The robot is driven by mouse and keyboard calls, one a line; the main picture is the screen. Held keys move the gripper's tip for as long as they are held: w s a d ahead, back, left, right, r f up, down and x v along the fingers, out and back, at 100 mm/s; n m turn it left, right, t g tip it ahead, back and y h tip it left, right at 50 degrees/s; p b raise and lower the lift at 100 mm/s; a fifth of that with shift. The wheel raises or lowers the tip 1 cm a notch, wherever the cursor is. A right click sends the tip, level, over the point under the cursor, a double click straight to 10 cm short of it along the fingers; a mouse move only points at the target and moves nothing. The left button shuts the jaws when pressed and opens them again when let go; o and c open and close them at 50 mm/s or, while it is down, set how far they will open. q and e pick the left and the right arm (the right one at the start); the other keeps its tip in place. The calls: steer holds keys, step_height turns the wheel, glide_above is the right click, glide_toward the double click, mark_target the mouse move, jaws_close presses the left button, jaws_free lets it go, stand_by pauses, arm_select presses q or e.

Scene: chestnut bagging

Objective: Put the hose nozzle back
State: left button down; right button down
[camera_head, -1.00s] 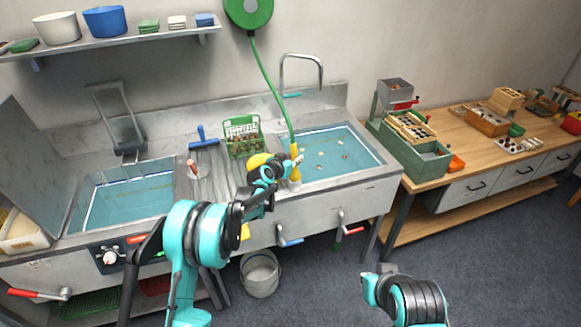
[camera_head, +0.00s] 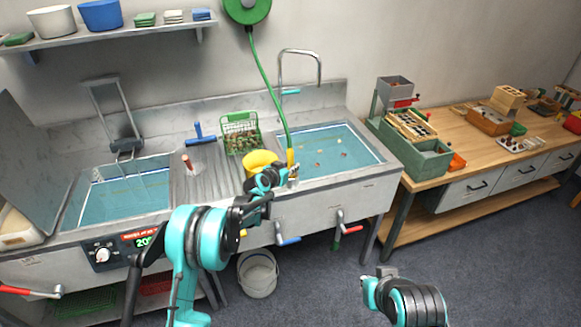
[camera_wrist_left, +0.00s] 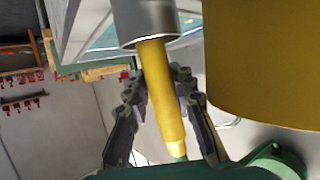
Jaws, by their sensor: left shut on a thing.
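The yellow hose nozzle (camera_head: 290,157) stands roughly upright at the front left corner of the right sink. The green hose (camera_head: 268,85) runs from it up to the green reel (camera_head: 247,8) on the wall. My left gripper (camera_head: 293,177) is shut on the nozzle. In the left wrist view, the nozzle (camera_wrist_left: 160,95) lies between the fingers of the left gripper (camera_wrist_left: 165,82). One end of it reaches into or against a grey metal cylinder (camera_wrist_left: 140,20); I cannot tell how deep. My right gripper (camera_head: 386,272) is low at the right, its fingers unclear.
A yellow container (camera_head: 260,160) is close beside my left gripper; it fills the right of the wrist view. A green basket (camera_head: 240,132) stands behind it. The right sink (camera_head: 372,146) holds water with a few floating pieces. A bucket (camera_head: 258,275) stands on the floor below.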

arm_select(q)
steer(key=c, duration=1.6)
jaws_free()
steer(key=shift+r+p, duration=0.2)
steer(key=shift+p, duration=0.1)
steer(key=shift+s+a+r+p, duration=0.25)
steer(key=shift+s+r+p, duration=0.15)
steer(key=shift+r+p, duration=0.25)
steer(key=p+v, duration=0.1)
steer(key=v, duration=1)
steer(key=shift+s, duration=0.1)
